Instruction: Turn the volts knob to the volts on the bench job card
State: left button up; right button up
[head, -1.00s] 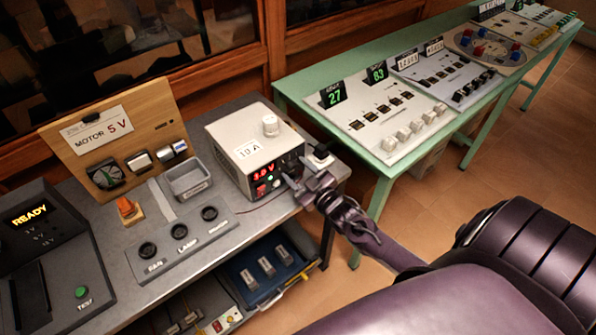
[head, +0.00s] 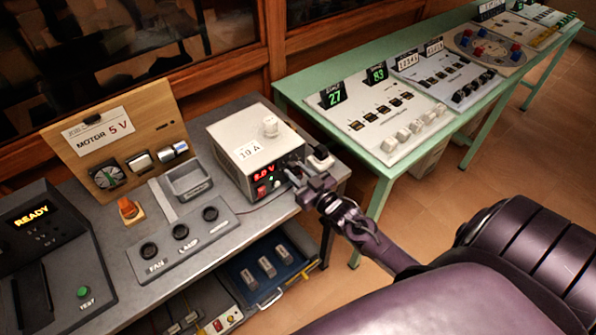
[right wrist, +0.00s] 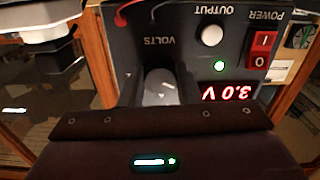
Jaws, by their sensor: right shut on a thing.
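The bench job card (head: 104,136) on the wooden board at the left reads "MOTOR 5 V". The power supply (head: 236,130) is a pale box with a dark front on the grey bench. Its red display (head: 264,170) is small in the head view; in the right wrist view the display (right wrist: 227,91) appears to read 3.0 V. My right gripper (head: 294,177) is at the right of the supply's front. In the right wrist view it is shut on the grey volts knob (right wrist: 161,88), below the VOLTS label. Its fingertips are largely hidden. My left gripper is out of view.
The supply's output button (right wrist: 211,35), lit green lamp and red power switch (right wrist: 262,49) sit close beside the knob. A panel with black sockets (head: 180,232) and a grey tray (head: 186,181) lie left of the supply. A green table (head: 378,183) stands at the right.

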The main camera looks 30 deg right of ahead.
jog(key=shift+a+m+p, duration=0.1)
jog(key=shift+m+p, duration=0.4)
jog(key=shift+m, duration=1.7)
jog(key=o, duration=1)
jog(key=shift+s, duration=0.4)
jog(key=s, duration=0.2)
jog(key=s+b, duration=0.1)
jog(key=s, duration=0.4)
jog(key=shift+d, duration=0.3)
